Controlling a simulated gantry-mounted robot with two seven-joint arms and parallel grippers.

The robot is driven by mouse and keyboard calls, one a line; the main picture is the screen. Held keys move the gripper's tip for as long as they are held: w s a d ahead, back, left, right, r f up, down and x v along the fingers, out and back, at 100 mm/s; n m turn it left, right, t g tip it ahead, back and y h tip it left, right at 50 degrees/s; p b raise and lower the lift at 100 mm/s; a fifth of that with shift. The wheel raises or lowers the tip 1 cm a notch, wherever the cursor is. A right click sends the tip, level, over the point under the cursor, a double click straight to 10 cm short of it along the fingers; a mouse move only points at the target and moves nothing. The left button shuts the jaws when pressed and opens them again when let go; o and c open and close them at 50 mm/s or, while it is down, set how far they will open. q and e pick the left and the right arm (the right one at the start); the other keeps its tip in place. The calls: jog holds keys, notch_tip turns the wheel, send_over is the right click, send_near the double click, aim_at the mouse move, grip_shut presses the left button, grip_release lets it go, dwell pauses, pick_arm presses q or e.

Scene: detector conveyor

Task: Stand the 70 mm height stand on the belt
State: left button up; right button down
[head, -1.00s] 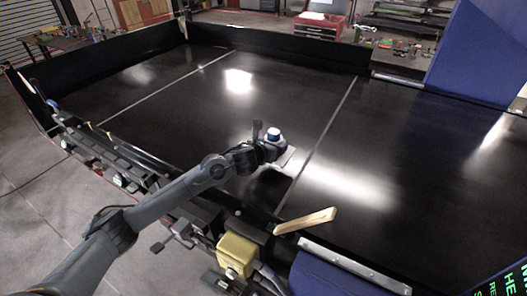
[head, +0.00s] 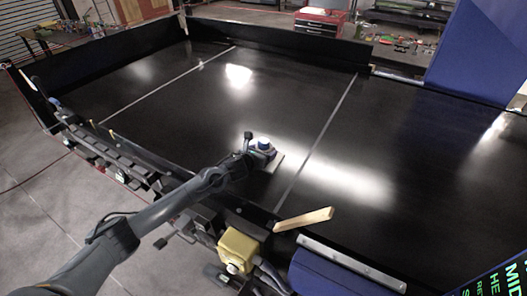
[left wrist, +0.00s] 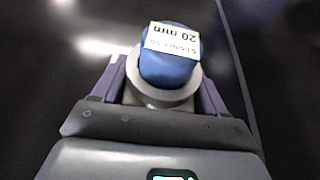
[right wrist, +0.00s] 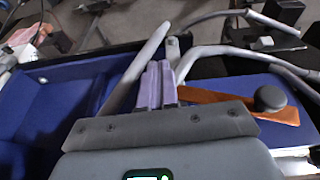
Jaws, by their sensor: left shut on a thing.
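The height stand (head: 264,143) has a blue top over a pale body and a flat light base. My left gripper (head: 257,153) is shut on the stand's body, with a purple finger on each side. The stand is upright over the black belt (head: 310,110), left of a pale seam line; I cannot tell whether its base touches. My right gripper (right wrist: 160,85) is shut and empty, seen only in the right wrist view.
A wooden piece (head: 304,219) lies at the belt's near edge, right of my left arm. A yellow box (head: 238,248) is below that edge. Black side walls (head: 280,42) bound the belt at the back. The belt around the stand is clear.

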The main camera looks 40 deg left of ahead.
pick_arm(q)
jog(key=o, duration=1.2)
jog(key=shift+f, duration=0.1)
jog(key=shift+r, duration=0.2)
jog(key=shift+s, duration=0.25)
jog(key=b+v, duration=0.1)
jog(key=v, duration=0.9)
jog(key=shift+s, duration=0.25)
jog(key=shift+s+d+r+b, duration=0.1)
jog(key=shift+s+r+b, duration=0.2)
jog(key=shift+s, duration=0.15)
